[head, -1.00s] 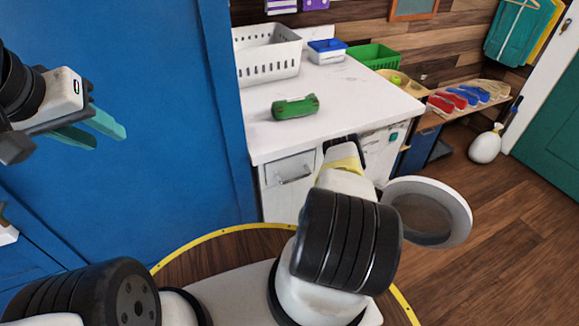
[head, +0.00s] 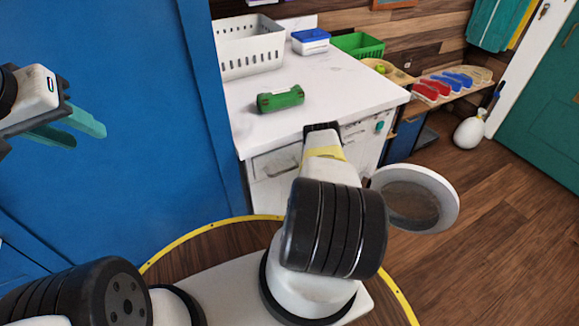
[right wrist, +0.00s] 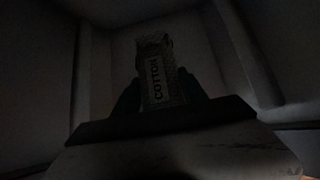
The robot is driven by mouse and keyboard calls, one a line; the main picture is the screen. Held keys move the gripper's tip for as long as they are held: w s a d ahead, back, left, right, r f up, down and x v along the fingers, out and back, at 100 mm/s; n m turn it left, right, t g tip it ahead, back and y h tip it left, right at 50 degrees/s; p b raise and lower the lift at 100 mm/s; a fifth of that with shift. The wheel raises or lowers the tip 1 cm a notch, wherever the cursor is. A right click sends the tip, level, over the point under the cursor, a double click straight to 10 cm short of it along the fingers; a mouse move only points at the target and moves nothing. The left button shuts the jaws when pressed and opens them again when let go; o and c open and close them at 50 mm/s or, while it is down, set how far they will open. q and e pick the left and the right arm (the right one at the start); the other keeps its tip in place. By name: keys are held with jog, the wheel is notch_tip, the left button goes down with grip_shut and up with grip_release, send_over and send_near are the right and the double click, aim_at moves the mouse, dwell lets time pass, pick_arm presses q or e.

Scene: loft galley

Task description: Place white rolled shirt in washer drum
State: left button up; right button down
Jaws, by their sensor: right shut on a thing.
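My right gripper (right wrist: 161,98) is shut on a small block-like roll (right wrist: 161,75) with a "COTTON" label, seen in the dark right wrist view. Its colour cannot be told in this light. Dark walls surround it on the sides and top. In the head view my right arm reaches to the front of the white washer, whose round door (head: 415,198) stands open at right. The arm hides the opening, the right gripper and the roll there. My left gripper (head: 76,128) is open and empty in front of the blue panel, at far left.
A green roll (head: 280,98) lies on the white counter (head: 330,95). A white basket (head: 249,50), a blue-lidded box (head: 310,41) and a green basket (head: 358,45) stand behind it. A blue panel (head: 110,120) blocks the left. Wooden floor (head: 500,230) is clear at right.

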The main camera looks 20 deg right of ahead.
jog(key=shift+f, duration=1.75)
jog(key=c, duration=0.6)
grip_release()
jog(key=shift+v, duration=3.75)
